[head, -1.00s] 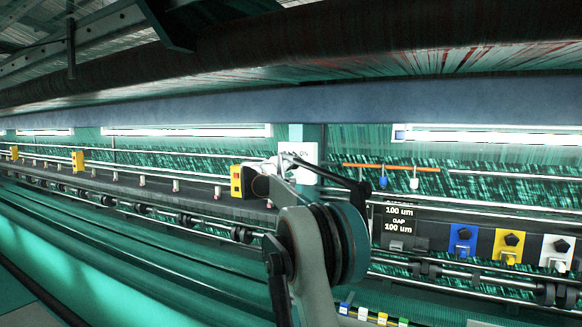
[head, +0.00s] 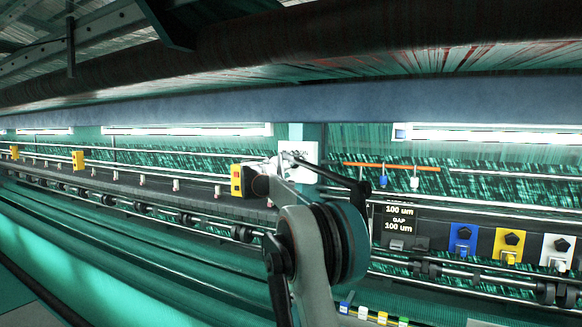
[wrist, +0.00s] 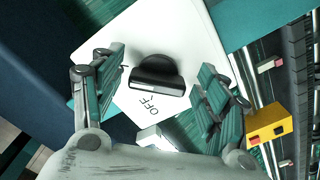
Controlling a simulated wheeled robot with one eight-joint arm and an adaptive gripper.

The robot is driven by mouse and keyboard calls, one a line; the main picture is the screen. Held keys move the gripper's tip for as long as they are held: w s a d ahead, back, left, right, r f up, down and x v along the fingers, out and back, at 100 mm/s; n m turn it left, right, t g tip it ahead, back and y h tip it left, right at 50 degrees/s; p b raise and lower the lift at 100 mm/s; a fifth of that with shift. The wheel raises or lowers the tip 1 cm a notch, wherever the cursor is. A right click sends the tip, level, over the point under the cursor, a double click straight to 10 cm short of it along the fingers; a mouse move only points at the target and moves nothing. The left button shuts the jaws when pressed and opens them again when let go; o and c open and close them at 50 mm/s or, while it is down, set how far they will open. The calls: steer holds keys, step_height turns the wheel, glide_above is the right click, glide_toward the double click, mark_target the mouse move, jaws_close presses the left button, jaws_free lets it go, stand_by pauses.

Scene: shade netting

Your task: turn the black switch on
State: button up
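The black switch (wrist: 156,86) is a dark rotary knob with a raised bar, on a white plate (wrist: 185,35). The word OFF shows upside down on the plate beside the bar. In the head view the white plate (head: 310,155) is on a post, mostly behind my gripper (head: 285,163), and the knob is hidden. In the wrist view my gripper (wrist: 162,90) is open, with one teal-padded finger on each side of the knob. Gaps show between both pads and the knob. Whether the fingertips touch the plate cannot be told.
A yellow box with a red button (head: 236,180) stands just left of the plate; it also shows in the wrist view (wrist: 270,129). An orange bar (head: 375,165) with hanging tags is to the right. Blue, yellow and white knob panels (head: 508,245) are farther right.

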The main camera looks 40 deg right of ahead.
steer(key=shift+a, duration=0.15)
steer(key=v, duration=1.1)
steer(key=shift+s+a, duration=0.2)
steer(key=shift+a, duration=0.15)
steer(key=shift+f, duration=0.1)
